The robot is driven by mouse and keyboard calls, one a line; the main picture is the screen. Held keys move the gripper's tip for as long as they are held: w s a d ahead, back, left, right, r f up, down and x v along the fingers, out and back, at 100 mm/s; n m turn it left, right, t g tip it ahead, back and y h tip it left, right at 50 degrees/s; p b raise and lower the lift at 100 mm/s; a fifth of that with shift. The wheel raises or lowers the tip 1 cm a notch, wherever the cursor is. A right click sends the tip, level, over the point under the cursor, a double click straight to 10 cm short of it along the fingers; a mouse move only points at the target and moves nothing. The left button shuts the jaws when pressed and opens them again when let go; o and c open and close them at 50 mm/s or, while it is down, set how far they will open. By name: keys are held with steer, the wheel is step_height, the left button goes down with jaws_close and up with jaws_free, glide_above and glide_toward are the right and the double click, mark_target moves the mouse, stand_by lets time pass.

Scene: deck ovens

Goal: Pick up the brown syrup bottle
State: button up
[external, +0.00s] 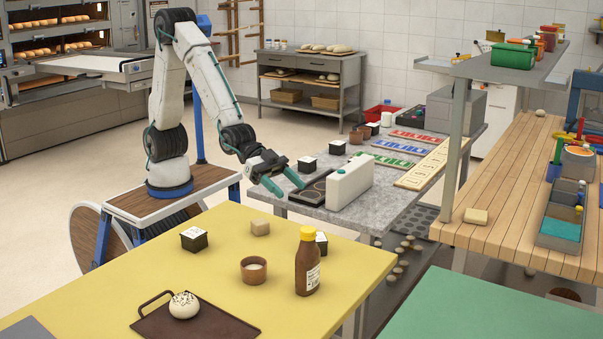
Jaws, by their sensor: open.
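The brown syrup bottle (307,268) stands upright on the yellow table (225,232), near its right side. It has a yellow cap and a white label. My gripper (284,187) is open, with its two teal fingers apart and nothing between them. It is above the near left end of the grey stone counter, behind the bottle in the picture and clear of it.
A brown cup (254,270) stands left of the bottle, and a dark box with a white top (321,242) is partly hidden behind it. A brown tray (222,328) with a bun lies at the front. A white block-shaped device (349,182) stands beside my gripper.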

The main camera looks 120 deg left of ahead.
mark_target(313, 235)
steer(key=w+d+f+t, duration=0.2)
steer(key=w+f, duration=0.1)
steer(key=w+d+f+t+h, duration=0.1)
steer(key=w+d+f+t, duration=0.1)
steer(key=w+d+f, duration=0.1)
steer(key=shift+d+m, duration=0.25)
steer(key=shift+m, duration=0.05)
steer(key=w, duration=0.2)
steer(key=w+d, duration=0.1)
steer(key=w, duration=0.1)
steer(key=w+d, duration=0.1)
steer(key=w, duration=0.1)
steer(key=shift+w+d+f, duration=0.1)
steer(key=shift+w+f, duration=0.2)
steer(key=shift+w+d, duration=0.1)
steer(key=shift+w, duration=0.45)
jaws_close()
